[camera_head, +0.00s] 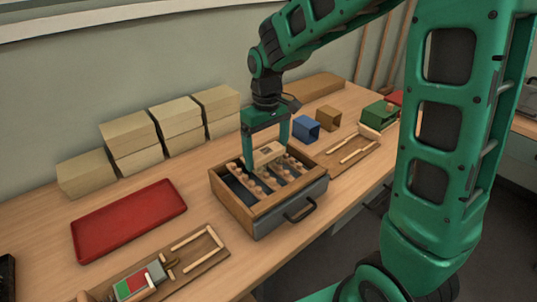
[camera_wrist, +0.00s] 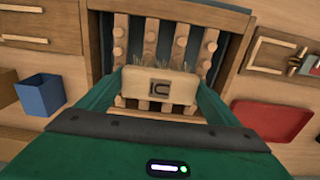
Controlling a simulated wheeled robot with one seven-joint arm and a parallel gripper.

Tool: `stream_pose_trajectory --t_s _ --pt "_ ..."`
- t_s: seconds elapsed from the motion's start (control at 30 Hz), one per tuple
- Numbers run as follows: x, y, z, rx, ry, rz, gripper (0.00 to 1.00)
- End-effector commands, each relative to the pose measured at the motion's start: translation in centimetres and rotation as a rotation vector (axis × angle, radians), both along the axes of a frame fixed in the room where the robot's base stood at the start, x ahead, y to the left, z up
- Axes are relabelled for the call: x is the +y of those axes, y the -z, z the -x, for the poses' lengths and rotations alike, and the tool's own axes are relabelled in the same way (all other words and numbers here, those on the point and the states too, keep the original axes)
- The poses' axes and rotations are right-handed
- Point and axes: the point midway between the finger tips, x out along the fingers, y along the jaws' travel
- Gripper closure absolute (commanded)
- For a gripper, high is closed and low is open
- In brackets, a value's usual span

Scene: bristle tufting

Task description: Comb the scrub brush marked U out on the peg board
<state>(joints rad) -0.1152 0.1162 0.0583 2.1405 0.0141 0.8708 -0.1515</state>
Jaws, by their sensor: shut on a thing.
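My gripper (camera_head: 266,147) is shut on a scrub brush (camera_head: 268,155), a pale wooden block, directly over the peg board. In the wrist view the brush (camera_wrist: 160,85) sits between the two green fingers (camera_wrist: 160,90) with its dark mark facing the camera; I cannot read the mark for certain. A few pale bristles show past its far edge. The peg board (camera_head: 279,184) has slats with rows of round wooden pegs and lies in a wooden box with a black handle. The pegs (camera_wrist: 120,33) show on both sides of the brush. Whether bristles touch pegs is hidden.
A red tray (camera_head: 130,220) and stacked pale blocks (camera_head: 160,130) stand left of the box. A blue bin (camera_head: 306,129) and a brown bin (camera_head: 328,117) stand behind it to the right. Wooden frames (camera_head: 197,245) lie on both sides of the box.

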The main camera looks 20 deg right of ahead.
Motion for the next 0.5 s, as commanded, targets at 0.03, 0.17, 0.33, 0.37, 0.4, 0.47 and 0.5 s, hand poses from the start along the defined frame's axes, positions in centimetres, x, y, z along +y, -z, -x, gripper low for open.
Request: stream_pose_trajectory --t_s 0.03,0.17,0.33,0.37,0.4,0.47,0.5 --pt "0.0 0.0 -0.1 0.000 0.000 0.000 0.32" --pt "0.2 0.1 -0.5 0.001 0.000 0.000 0.32" --pt "0.5 0.1 -1.7 0.001 -0.001 0.000 0.32" --pt "0.6 0.2 -1.8 0.001 -0.001 0.000 0.32" --pt "0.7 0.2 -2.1 0.002 -0.001 0.001 0.32" --pt "0.8 0.2 -2.5 0.001 -0.001 0.000 0.32" --pt "0.9 0.2 -2.8 0.001 -0.001 0.000 0.32"
